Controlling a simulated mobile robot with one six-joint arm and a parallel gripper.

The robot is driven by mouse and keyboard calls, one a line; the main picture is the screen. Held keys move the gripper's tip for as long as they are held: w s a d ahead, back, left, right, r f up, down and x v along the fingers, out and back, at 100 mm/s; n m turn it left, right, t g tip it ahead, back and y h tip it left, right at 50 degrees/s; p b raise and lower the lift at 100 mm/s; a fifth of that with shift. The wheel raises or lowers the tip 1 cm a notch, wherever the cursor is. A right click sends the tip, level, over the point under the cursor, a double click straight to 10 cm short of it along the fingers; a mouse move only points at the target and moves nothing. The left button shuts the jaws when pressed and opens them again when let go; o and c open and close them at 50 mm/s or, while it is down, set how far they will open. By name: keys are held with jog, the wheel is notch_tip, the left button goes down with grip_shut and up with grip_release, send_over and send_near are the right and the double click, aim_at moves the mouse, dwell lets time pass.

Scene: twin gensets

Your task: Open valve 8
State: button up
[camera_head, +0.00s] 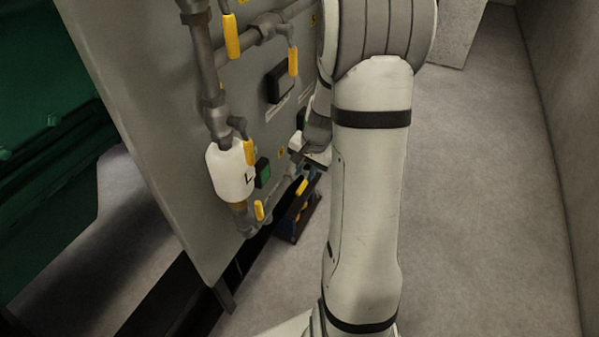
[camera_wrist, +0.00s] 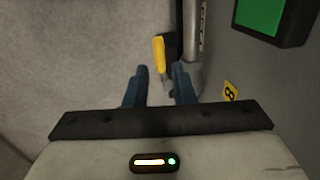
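A yellow valve handle (camera_wrist: 159,54) shows in the wrist view, on a dark fitting beside a grey pipe. A yellow label with an 8 (camera_wrist: 230,91) is on the panel to its right. My gripper (camera_wrist: 161,70) has its two blue fingers apart, with nothing held between them. In the head view my gripper body (camera_head: 312,152) is beside the panel's lower right edge, partly hidden by my arm.
The grey panel (camera_head: 180,130) carries pipes, several other yellow handles and a white canister (camera_head: 229,172). A green display (camera_wrist: 260,12) is above the label. A dark rack-like object (camera_head: 296,222) is below my gripper. Grey floor (camera_head: 470,200) is clear on the right, up to a wall.

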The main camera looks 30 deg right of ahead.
aim_at(300, 189)
jog(key=f, duration=0.2)
jog(key=f+b, duration=0.1)
jog(key=f, duration=0.1)
jog(key=w+f, duration=0.1)
jog(key=f, duration=0.1)
jog(key=shift+a+f, duration=0.4)
jog(key=shift+c, duration=0.4)
grip_shut()
